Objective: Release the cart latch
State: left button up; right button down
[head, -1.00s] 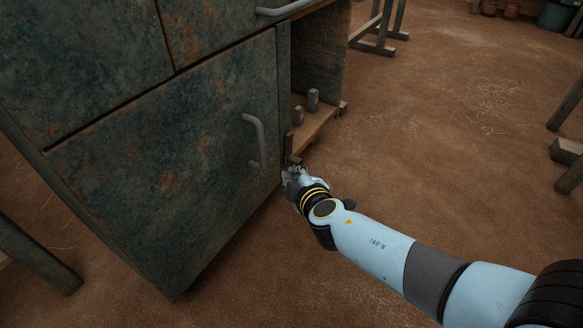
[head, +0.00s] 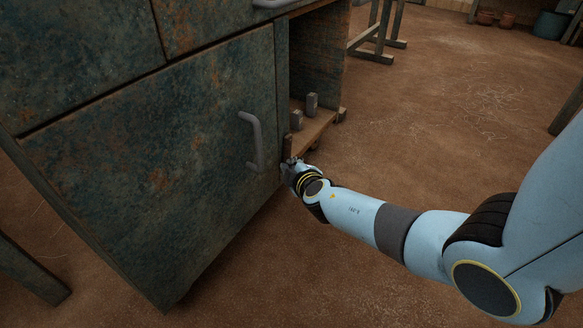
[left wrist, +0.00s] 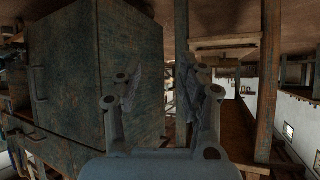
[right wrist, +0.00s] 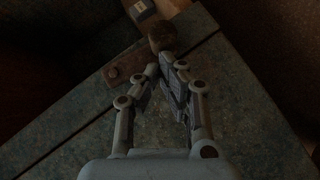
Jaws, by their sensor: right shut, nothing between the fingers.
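The cart (head: 160,150) is a rusty blue-green cabinet filling the left of the head view. A small brown latch piece (head: 288,145) shows at the lower right edge of its door, partly hidden by my right gripper (head: 291,162). In the right wrist view the latch is a rusty bar (right wrist: 128,64) with a round pivot and a brown knob (right wrist: 162,37). My right gripper (right wrist: 160,70) is shut and empty, its tips just short of the knob; contact cannot be told. My left gripper (left wrist: 163,84) is open and empty, seen only in the left wrist view.
A grey bar handle (head: 253,142) stands out from the door. Grey blocks (head: 312,104) sit on an open wooden shelf (head: 316,130) beside it. A wooden trestle (head: 376,40) stands behind. The brown floor (head: 430,120) to the right is open.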

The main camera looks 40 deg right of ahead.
pick_arm(q)
jog(key=w+d+r+m+t+h+b, duration=0.1)
jog(key=w+r+t+b, duration=0.1)
jog(key=w+r+t, duration=0.4)
notch_tip(320, 180, up, 5)
jog(key=shift+w+r+t, duration=0.2)
jog(key=shift+w+t, duration=0.2)
jog(key=shift+w, duration=0.85)
pick_arm(e)
jog(key=shift+w+d+f, duration=0.2)
jog(key=shift+d+f, duration=0.3)
jog(key=shift+d, duration=0.2)
pick_arm(q)
jog(key=shift+d, duration=0.1)
pick_arm(e)
jog(key=shift+r, duration=0.1)
